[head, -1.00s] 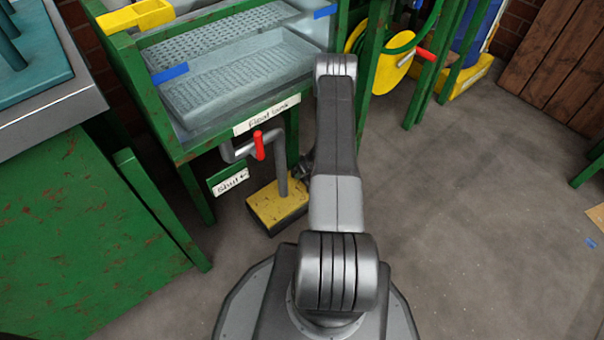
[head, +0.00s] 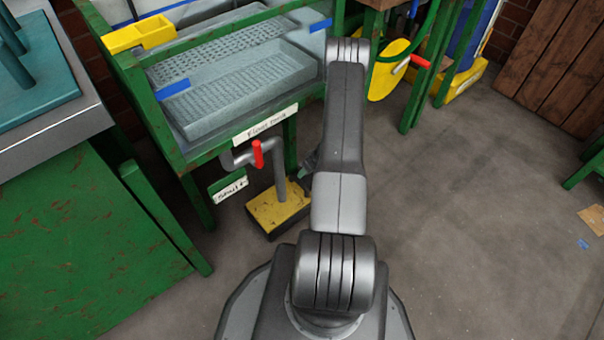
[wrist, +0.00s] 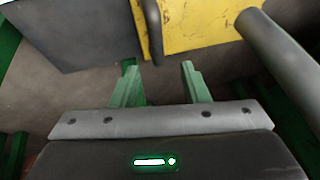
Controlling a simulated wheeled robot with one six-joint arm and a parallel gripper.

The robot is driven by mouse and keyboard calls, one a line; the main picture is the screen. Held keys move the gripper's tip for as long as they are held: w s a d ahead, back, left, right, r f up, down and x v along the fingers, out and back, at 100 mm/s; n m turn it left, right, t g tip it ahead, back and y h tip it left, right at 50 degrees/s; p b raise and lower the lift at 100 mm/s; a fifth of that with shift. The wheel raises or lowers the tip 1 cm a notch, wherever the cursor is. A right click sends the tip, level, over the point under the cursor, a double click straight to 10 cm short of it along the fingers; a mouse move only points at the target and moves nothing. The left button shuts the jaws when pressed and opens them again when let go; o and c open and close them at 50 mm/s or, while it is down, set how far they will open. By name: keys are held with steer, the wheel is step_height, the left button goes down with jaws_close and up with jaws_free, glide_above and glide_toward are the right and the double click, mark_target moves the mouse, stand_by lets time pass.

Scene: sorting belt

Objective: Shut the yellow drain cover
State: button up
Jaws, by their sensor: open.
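A worn yellow plate (head: 270,207) with dark sides lies low on the floor under the float tank, beside the lower end of a grey pipe (head: 280,172). I take it for the drain cover; I cannot tell how far open it is. A yellow panel (wrist: 200,22) fills the top of the wrist view, with a dark bar (wrist: 153,32) before its left part and the grey pipe (wrist: 280,55) to its right. My gripper (wrist: 160,82) is open and empty, its green fingers apart and below the panel. In the head view my arm hides most of it.
The green-framed float tank (head: 235,85) stands above the plate. A red-handled valve (head: 257,154) and a small green sign (head: 228,187) hang below it. A green bench (head: 85,235) stands at left.

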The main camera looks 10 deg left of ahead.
mark_target(299, 180)
steer(key=p+v, duration=0.1)
steer(key=v, duration=0.4)
steer(key=shift+s+d+r, duration=0.1)
steer(key=shift+r, duration=0.1)
steer(key=b+x, duration=0.5)
steer(key=x, duration=0.9)
steer(key=shift+d, duration=0.1)
steer(key=shift+w, duration=0.3)
steer(key=shift+w+d+r, duration=0.15)
steer(key=shift+w+d, duration=0.2)
steer(key=shift+d, duration=0.05)
steer(key=shift+d+r, duration=0.2)
steer(key=shift+r, duration=0.2)
